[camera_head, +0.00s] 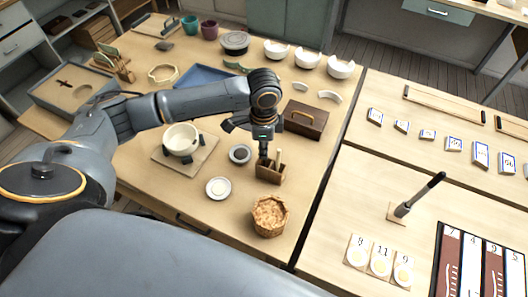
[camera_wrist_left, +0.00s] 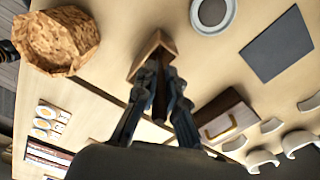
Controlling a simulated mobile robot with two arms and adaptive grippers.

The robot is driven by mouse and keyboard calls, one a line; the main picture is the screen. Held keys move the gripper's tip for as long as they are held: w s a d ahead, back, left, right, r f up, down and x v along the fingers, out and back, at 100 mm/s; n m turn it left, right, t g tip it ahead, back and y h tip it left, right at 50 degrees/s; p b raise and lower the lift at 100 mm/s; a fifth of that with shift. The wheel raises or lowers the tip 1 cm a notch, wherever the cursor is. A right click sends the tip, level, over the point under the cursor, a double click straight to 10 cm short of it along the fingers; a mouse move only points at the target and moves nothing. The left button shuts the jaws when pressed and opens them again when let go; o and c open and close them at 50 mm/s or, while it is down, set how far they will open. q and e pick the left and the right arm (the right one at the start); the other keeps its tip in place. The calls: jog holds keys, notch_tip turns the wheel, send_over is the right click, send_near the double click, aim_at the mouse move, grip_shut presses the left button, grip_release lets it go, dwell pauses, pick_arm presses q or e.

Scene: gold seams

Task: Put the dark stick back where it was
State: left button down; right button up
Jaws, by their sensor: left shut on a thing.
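My left gripper (camera_head: 264,153) points down over a small wooden holder (camera_head: 270,175) on the left table. Its fingers are shut on a thin dark stick, which is mostly hidden by the fingers in the head view. In the left wrist view the stick (camera_wrist_left: 161,74) shows as a dark sliver between the fingertips, at the wooden holder (camera_wrist_left: 149,48). How deep its lower end sits in the holder cannot be told. A pale stick (camera_head: 279,157) stands upright in the holder, right beside the gripper. My right gripper is not in view.
A basket of shavings (camera_head: 269,215) stands in front of the holder. A brown box with a handle (camera_head: 304,119) is behind it. Two small dishes (camera_head: 218,188) and a cream pot (camera_head: 182,140) are to the left. A dark-handled tool (camera_head: 421,194) stands on the right table.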

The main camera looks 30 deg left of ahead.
pick_arm(q)
jog(key=shift+f, duration=1.15)
jog(key=shift+f, duration=0.15)
jog(key=c, duration=1.4)
grip_release()
notch_tip(320, 180, up, 12)
jog(key=shift+r+b, duration=0.2)
jog(key=shift+b, duration=0.65)
